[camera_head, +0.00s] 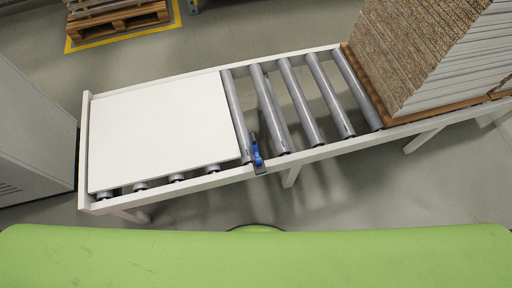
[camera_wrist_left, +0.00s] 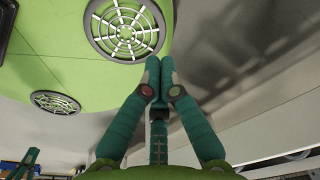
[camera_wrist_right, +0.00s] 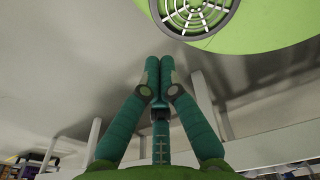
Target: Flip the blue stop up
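The blue stop (camera_head: 257,155) sits on the near rail of the roller conveyor (camera_head: 225,176), close to the right edge of a white board (camera_head: 160,130). It is small in the head view, and its exact pose is hard to tell. Neither gripper shows in the head view. My left gripper (camera_wrist_left: 154,66) is shut and empty in the left wrist view, with its green fingers together. My right gripper (camera_wrist_right: 153,64) is shut and empty in the right wrist view. Neither wrist view shows the stop.
Bare rollers (camera_head: 301,100) lie right of the stop. A tall stack of boards (camera_head: 415,50) stands at the conveyor's right end. A grey cabinet (camera_head: 35,125) stands at the left. A wooden pallet (camera_head: 115,20) lies on the floor behind. My green base fills the bottom of the head view.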

